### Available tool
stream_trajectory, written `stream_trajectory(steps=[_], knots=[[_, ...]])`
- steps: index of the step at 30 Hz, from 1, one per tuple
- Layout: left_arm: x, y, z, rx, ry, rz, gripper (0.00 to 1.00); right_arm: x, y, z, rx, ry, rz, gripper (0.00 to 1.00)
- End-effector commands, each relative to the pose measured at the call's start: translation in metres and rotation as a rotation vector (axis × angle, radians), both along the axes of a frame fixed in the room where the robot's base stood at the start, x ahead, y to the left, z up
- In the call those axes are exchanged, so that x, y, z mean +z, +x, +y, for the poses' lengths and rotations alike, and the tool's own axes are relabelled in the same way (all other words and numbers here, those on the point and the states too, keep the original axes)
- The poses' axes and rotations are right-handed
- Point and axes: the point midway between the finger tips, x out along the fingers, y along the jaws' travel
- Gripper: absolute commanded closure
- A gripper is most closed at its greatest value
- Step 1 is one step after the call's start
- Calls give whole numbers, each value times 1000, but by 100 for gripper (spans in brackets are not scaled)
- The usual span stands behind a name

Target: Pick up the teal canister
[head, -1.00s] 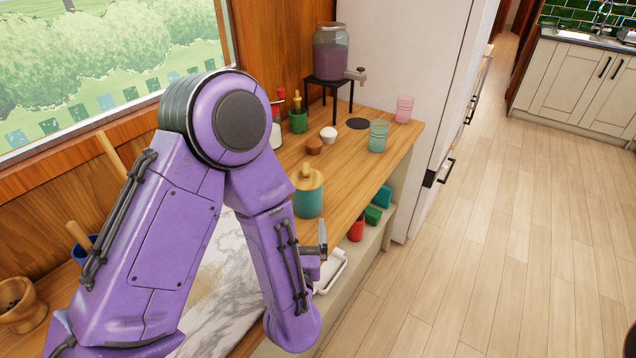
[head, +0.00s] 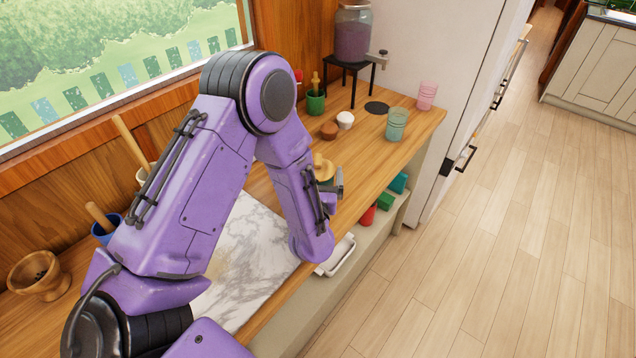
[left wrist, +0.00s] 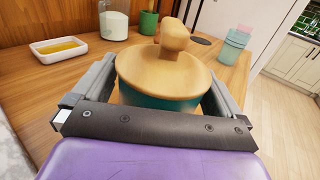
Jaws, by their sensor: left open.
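The teal canister with its round wooden lid and knob shows large in the left wrist view, its teal side (left wrist: 150,100) just below the lid (left wrist: 165,70). In the head view only part of the lid (head: 324,168) shows on the counter; my left arm hides most of the body. My left gripper (head: 338,186) is open beside the canister. In the left wrist view its two fingers lie on either side of the canister, and I cannot tell whether they touch it. My right gripper is not in view.
On the wooden counter (head: 365,150) stand a teal cup (head: 396,125), a pink cup (head: 427,95), a green pot (head: 315,103) and a dispenser (head: 354,35) on a black stand. A yellow-filled dish (left wrist: 60,47) lies left of the canister. A marble slab (head: 245,255) lies nearer.

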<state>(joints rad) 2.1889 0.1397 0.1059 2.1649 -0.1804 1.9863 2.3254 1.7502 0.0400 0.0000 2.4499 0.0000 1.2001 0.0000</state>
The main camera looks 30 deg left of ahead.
Motion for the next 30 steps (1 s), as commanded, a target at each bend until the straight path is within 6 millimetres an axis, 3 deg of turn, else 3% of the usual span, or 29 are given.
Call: stream_trajectory(steps=[3,4,9,10,20,27,30], knots=[[-1,0,0,0,0,0,0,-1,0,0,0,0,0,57],[-1,0,0,0,0,0,6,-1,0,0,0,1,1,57],[-1,0,0,0,-1,-1,62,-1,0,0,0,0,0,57],[0,0,0,0,-1,-3,65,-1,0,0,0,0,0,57],[5,0,0,1,-2,-5,65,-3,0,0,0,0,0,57],[28,0,0,1,-4,-7,65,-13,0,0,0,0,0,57],[43,-5,-10,-1,-5,-6,65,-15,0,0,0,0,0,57]])
